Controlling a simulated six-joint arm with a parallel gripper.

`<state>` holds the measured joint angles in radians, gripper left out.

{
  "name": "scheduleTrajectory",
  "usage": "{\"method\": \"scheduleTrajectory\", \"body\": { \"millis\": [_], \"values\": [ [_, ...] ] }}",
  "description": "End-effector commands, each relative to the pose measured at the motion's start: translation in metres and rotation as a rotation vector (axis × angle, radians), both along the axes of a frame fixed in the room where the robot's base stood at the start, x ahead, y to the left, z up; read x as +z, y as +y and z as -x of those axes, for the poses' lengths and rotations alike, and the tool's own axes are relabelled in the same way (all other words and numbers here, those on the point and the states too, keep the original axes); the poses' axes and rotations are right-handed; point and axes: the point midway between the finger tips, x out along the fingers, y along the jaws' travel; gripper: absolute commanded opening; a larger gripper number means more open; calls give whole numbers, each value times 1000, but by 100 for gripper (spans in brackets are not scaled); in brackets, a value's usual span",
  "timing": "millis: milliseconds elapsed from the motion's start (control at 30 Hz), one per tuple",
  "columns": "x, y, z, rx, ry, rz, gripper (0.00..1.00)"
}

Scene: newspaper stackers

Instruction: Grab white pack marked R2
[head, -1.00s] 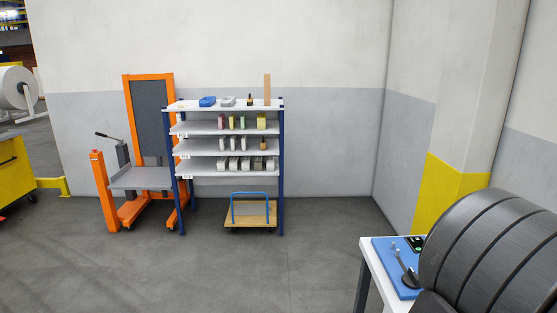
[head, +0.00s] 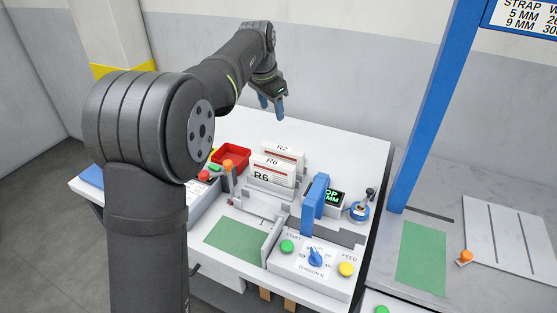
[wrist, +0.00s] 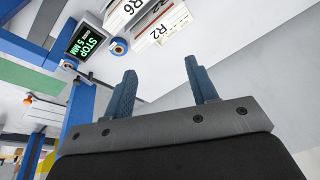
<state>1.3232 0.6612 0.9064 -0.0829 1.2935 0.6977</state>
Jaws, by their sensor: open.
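The white pack marked R2 (head: 290,151) stands upright at the back of a grey rack on the white table. It also shows in the wrist view (wrist: 158,36), beyond the fingertips. A white pack marked R6 (head: 272,172) with a red band stands just in front of it and hides its lower part. My gripper (head: 271,103) is above and behind the packs, apart from them. In the wrist view its two blue fingers (wrist: 160,68) are spread with nothing between them.
A red bin (head: 232,157) is left of the packs. A blue arch (head: 314,198), a display (head: 333,197) reading STOP 5 MM and a blue spool (head: 359,211) are to the right. The white table (head: 350,150) is bare behind the packs.

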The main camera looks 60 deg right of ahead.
Motion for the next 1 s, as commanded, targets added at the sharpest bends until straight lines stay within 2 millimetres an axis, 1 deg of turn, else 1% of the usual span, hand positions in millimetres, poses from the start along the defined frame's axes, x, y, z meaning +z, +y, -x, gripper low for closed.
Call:
{"method": "scheduleTrajectory", "body": {
  "millis": [33,200,300,400,500,600,767,867,933,1000],
  "values": [
    [-5,-12,-1,-95,-26,-25,53],
    [-15,-38,-5,-454,-107,-115,53],
    [-23,-50,-5,-661,-138,-163,53],
    [-30,-57,-5,-844,-158,-203,53],
    [-36,-61,-5,-983,-168,-231,53],
    [-39,-63,-4,-1074,-172,-247,53],
    [-46,-63,-4,-1127,-172,-257,53],
    [-56,-63,-4,-1128,-171,-258,53],
    [-67,-62,-4,-1127,-171,-258,53],
    [-81,-62,-4,-1126,-170,-259,53]
  ]
}}
